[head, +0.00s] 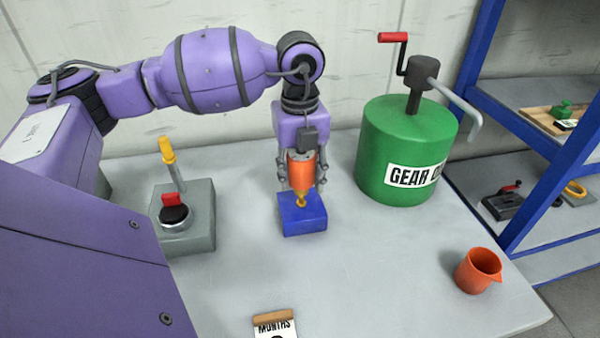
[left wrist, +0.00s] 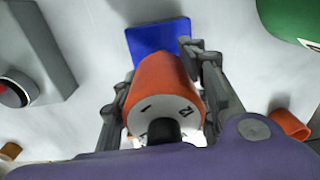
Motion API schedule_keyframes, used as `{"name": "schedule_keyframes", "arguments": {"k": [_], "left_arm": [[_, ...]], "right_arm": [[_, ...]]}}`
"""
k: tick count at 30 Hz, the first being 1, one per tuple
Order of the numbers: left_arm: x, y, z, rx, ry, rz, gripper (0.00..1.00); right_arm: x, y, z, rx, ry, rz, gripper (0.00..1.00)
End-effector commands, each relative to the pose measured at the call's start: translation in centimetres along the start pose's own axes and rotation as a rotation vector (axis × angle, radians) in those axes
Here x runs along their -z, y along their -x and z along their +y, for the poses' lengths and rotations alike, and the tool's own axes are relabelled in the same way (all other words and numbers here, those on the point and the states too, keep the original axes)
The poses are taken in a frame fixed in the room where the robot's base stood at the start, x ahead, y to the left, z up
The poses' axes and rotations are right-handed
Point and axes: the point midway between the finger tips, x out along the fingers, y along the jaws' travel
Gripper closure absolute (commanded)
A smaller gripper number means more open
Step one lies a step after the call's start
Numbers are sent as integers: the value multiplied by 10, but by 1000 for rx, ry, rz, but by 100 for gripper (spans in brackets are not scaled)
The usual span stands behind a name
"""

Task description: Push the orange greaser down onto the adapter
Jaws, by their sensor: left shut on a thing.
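The orange greaser (head: 302,172) is held upright in my left gripper (head: 302,178), whose fingers are shut on its two sides. In the left wrist view the greaser (left wrist: 162,85) sits between the fingers, with its pale top end and dark knob facing the camera. Its yellow lower tip (head: 300,200) reaches down to the top of the blue block (head: 302,222). The blue block also shows in the left wrist view (left wrist: 157,36). The adapter is not clearly distinguishable; I cannot tell whether the tip is seated. My right gripper is not in view.
A green gear oil drum (head: 400,135) with a red crank stands to the right. A grey box (head: 195,238) with a red switch and yellow-topped lever stands left. An orange jug (head: 477,271) is at the right front. A blue-framed shelf (head: 545,195) is beyond the bench.

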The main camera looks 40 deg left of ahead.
Motion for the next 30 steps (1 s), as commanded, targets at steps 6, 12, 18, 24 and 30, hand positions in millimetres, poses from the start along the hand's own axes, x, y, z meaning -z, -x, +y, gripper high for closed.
{"name": "schedule_keyframes", "arguments": {"k": [6, 12, 18, 24, 30], "left_arm": [[0, 0, 0, 1, 0, -1, 99], [0, -1, 0, 1, 0, 0, 99], [0, -6, 0, 0, 0, 0, 99], [0, -12, 0, 0, 0, 0, 99], [0, -18, 0, 0, 0, -1, 99]], "right_arm": [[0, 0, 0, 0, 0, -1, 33], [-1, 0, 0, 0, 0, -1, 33], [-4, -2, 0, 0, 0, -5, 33], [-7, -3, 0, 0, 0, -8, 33], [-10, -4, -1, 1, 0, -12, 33]]}}
